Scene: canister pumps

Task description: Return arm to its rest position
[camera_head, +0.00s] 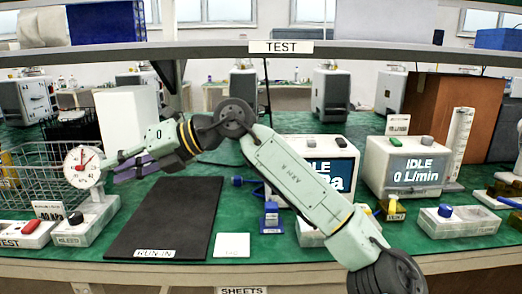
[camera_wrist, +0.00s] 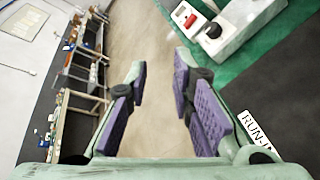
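My arm (camera_head: 300,180) reaches from the lower right up to a raised elbow and then left in the head view. My gripper (camera_head: 122,165) is above the bench, near the left edge of the black RUN-IN mat (camera_head: 165,215) and close to the round dial gauge (camera_head: 83,166). I cannot tell whether it touches the gauge. In the wrist view my gripper (camera_wrist: 160,75) has its two purple-padded fingers apart, with only floor showing between them. It holds nothing.
A wire basket (camera_head: 30,175) stands left of the gauge. A shelf labelled TEST (camera_head: 280,47) spans above. The mat is bare.

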